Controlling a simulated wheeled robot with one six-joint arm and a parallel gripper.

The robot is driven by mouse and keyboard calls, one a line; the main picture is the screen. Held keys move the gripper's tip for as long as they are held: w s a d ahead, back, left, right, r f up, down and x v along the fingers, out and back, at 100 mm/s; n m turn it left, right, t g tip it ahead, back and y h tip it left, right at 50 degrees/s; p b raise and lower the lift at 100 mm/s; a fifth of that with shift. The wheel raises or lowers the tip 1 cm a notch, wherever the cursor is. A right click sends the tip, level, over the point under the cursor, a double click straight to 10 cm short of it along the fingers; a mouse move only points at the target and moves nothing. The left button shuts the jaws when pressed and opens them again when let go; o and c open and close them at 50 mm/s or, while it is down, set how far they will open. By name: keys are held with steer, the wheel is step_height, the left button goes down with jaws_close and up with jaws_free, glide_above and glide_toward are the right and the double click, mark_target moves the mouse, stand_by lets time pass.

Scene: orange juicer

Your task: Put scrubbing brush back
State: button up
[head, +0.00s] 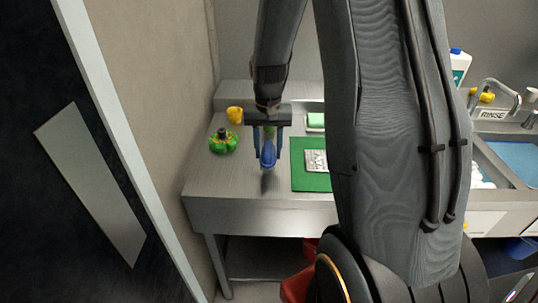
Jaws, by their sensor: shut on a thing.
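My gripper (267,146) points down over the left part of the steel counter (245,184). It is shut on a blue object (268,156), which looks like the scrubbing brush. The fingers partly hide it, so its full shape is unclear. A dark shadow lies on the counter just below it; I cannot tell whether it touches the surface.
A green and orange round item (223,142) and a yellow item (234,114) stand to the left. A green mat (308,182) with a silvery object (316,160) lies to the right. A sink (505,165) is at far right. My arm hides the counter's middle.

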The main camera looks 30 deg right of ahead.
steer(key=shift+f+p, duration=0.3)
steer(key=shift+f, duration=1.1)
steer(key=shift+f, duration=0.1)
steer(key=o, duration=1)
steer(key=shift+o, duration=0.2)
